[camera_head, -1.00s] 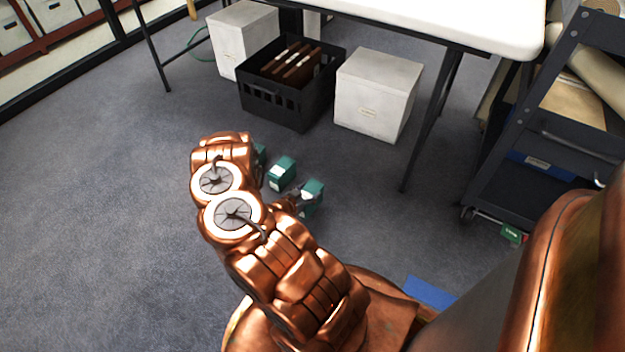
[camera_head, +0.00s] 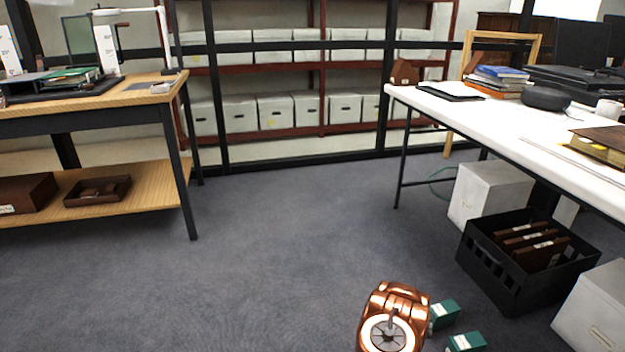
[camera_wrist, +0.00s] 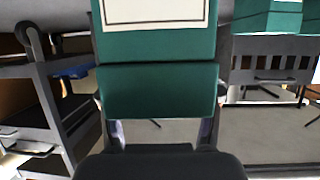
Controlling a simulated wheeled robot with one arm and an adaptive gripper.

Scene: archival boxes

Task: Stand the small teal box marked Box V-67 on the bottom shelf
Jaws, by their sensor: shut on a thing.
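In the wrist view a teal box (camera_wrist: 158,90) with a white, dark-bordered label fills the top middle. My gripper (camera_wrist: 160,104) is shut on it, one finger on each side. The label's writing is cut off, so I cannot read a box number. In the head view two teal boxes are on the grey floor beside my copper arm, one behind (camera_head: 444,314) and one in front (camera_head: 467,342). My gripper is out of the head view. The wooden table at left has a low shelf (camera_head: 140,190); the far red rack has a bottom shelf (camera_head: 290,133).
A black crate (camera_head: 485,265) of brown folders and pale boxes (camera_head: 488,195) stand under the white table (camera_head: 500,118) at right. A dark cart (camera_wrist: 60,115) shows in the wrist view. Open floor lies at middle left.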

